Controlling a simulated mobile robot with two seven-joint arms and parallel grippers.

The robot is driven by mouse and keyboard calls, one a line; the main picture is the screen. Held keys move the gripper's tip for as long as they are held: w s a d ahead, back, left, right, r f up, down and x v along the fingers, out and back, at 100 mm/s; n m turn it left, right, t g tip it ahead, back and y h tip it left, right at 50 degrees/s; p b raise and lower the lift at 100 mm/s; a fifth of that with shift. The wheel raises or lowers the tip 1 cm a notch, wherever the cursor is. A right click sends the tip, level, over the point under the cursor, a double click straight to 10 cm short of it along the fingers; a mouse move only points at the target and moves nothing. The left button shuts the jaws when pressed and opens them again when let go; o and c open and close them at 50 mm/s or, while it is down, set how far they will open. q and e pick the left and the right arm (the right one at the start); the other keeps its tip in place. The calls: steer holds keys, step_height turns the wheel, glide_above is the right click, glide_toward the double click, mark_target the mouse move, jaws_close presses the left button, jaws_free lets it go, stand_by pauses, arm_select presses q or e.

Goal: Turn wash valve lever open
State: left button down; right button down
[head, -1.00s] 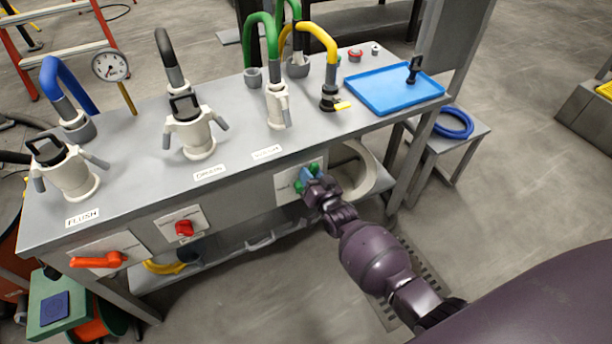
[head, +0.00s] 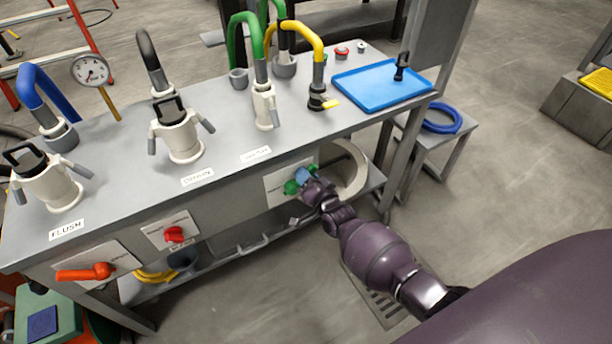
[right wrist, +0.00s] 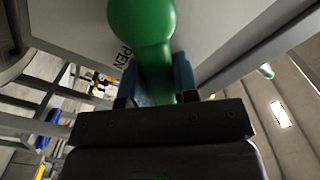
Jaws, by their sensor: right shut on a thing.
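The green wash valve lever (head: 291,187) sits on a white plate (head: 276,191) on the bench's front, at the right end. It also shows close up in the right wrist view (right wrist: 150,50), with its round knob at the top and the letters "PEN" on the panel beside it. My right gripper (head: 305,177) is at the lever, its bluish fingers on both sides of the green shaft, shut on it. The fingers partly hide the lever in the head view. My left gripper is not in view.
An orange lever (head: 88,272) and a red knob (head: 174,234) are on the same bench front, to the left. Hoses with couplings, a gauge (head: 91,71) and a blue tray (head: 382,88) stand on top. A side stand holds a blue hose coil (head: 441,118).

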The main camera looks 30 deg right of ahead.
steer(key=c, duration=0.9)
jaws_free()
steer(key=shift+s, duration=0.1)
steer(key=shift+s, duration=0.25)
steer(key=s+p, duration=0.2)
steer(key=s, duration=0.8)
steer(key=shift+s+d, duration=0.1)
steer(key=shift+d, duration=0.1)
